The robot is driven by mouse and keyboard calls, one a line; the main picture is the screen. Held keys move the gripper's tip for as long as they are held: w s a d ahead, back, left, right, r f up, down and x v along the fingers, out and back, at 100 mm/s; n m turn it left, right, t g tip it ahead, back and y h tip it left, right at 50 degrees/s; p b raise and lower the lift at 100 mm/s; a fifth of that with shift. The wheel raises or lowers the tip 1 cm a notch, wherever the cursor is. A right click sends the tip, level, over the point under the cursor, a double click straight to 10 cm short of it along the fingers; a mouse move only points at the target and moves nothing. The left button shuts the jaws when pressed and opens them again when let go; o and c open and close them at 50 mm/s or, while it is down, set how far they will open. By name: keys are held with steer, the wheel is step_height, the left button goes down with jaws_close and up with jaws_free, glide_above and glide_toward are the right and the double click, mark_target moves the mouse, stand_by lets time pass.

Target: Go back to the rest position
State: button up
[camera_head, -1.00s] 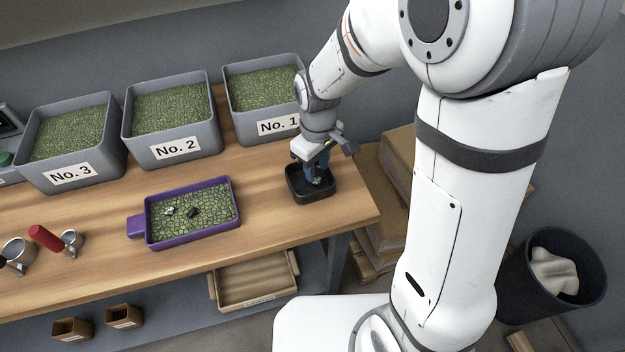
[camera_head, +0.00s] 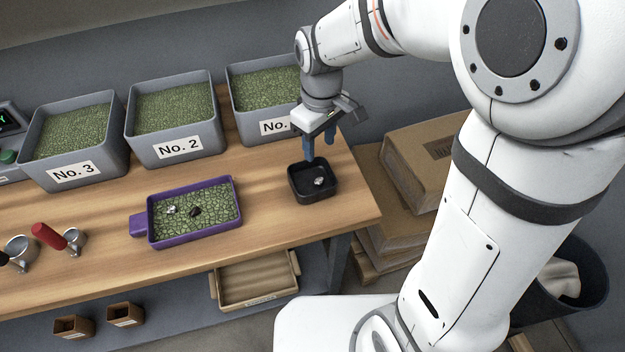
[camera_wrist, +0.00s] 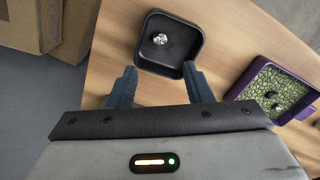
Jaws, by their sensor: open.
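My gripper (camera_head: 320,150) is open and empty, a little above the small black tray (camera_head: 301,192) at the right end of the bench. Its two blue fingers (camera_wrist: 160,85) stand apart in the wrist view, with the black tray (camera_wrist: 178,62) beyond their tips. A small silvery lump (camera_head: 319,181) lies in the black tray; it also shows in the wrist view (camera_wrist: 160,39). The purple tray (camera_head: 194,236) holds green beans, with a silvery lump (camera_head: 171,210) and a dark lump (camera_head: 195,212) on top.
Grey bins No. 3 (camera_head: 105,168), No. 2 (camera_head: 175,150) and No. 1 (camera_head: 245,120) stand along the back, the last close behind my gripper. A red-handled scoop (camera_head: 47,236) lies at left. Cardboard boxes (camera_head: 410,165) and a dark waste bin (camera_head: 590,280) are at right.

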steer(key=shift+r, duration=0.1)
stand_by(0.3)
steer(key=s+d+r+m+t, duration=0.1)
steer(key=s+d+r+m, duration=0.1)
steer(key=s+d+m, duration=0.2)
steer(key=s+d+r+m+t, duration=0.1)
steer(key=s+d+r+m, duration=0.1)
steer(key=s+d+m, duration=0.3)
steer(key=s+d, duration=0.3)
steer(key=d, duration=0.1)
steer(key=shift+s+r+t, duration=0.25)
steer(key=shift+r+t, duration=0.05)
steer(key=shift+r, duration=0.1)
steer(key=shift+c, duration=0.4)
